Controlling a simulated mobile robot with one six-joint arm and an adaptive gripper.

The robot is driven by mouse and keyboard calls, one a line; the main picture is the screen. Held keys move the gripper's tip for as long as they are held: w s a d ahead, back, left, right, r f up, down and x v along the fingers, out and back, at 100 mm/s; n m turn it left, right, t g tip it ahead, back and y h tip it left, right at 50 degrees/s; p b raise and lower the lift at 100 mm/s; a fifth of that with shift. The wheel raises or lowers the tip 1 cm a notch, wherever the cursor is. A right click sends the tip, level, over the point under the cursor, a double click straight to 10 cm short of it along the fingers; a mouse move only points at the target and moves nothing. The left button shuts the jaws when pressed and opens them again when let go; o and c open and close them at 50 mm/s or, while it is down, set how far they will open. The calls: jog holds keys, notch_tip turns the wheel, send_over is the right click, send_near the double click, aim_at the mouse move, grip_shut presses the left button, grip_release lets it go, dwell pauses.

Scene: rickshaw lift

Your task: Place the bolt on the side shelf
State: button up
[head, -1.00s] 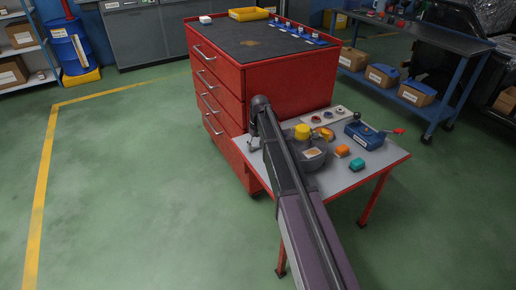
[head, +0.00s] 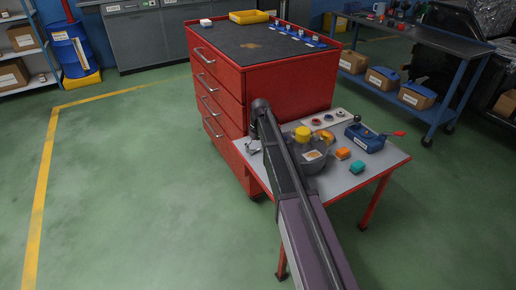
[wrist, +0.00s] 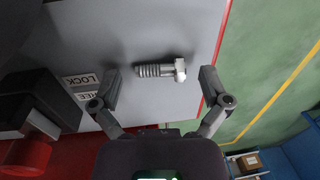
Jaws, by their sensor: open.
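The metal bolt (wrist: 163,70) lies on its side on the grey top of the side shelf (wrist: 90,40), its head to the right in the wrist view. My gripper (wrist: 160,84) is open, with one finger on each side of the bolt and clear gaps to both. In the head view my gripper (head: 249,146) is at the left edge of the side shelf (head: 343,184), beside the red cabinet. I cannot make out the bolt clearly there.
The red drawer cabinet (head: 285,85) stands behind the shelf. On the shelf are a grey round part with a yellow top (head: 302,133), a blue vise (head: 364,138), an orange block (head: 342,153) and a teal block (head: 357,167). The floor to the left is clear.

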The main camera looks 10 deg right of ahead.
aim_at(259, 150)
jog(key=shift+r, duration=0.1)
notch_tip(259, 150, up, 12)
jog(key=d+p, duration=0.1)
jog(key=p, duration=1.1)
jog(key=shift+w+d, duration=0.15)
jog(key=shift+w, duration=0.05)
jog(key=shift+s, duration=0.15)
dwell(0.5)
jog(key=s+m+h, duration=0.1)
jog(key=s+m, duration=0.2)
jog(key=s, duration=2.6)
jog(key=shift+s+m, duration=0.3)
jog(key=shift+s, duration=0.05)
notch_tip(259, 150, up, 19)
jog(key=p, duration=1.9)
